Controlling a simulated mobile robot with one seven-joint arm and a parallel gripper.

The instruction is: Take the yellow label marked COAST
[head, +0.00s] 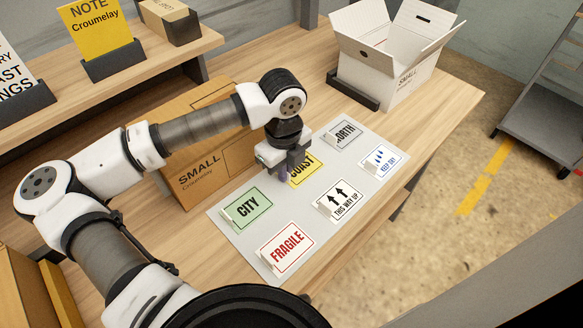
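The yellow label marked COAST (303,171) lies on a pale grey sheet (262,245) on the wooden table, in the far row between the green CITY label and the grey NORTH label. My gripper (288,176) points down at the left part of the yellow label and hides the start of its word. The fingers are dark against the label. I cannot tell whether they are open or shut, or whether they touch it.
Nearby on the sheet lie a green CITY label (247,209), a red FRAGILE label (286,247), a THIS WAY UP label (339,200), a KEEP DRY label (382,162) and a grey NORTH label (344,135). A cardboard box (205,186) stands left; an open white box (400,70) stands behind.

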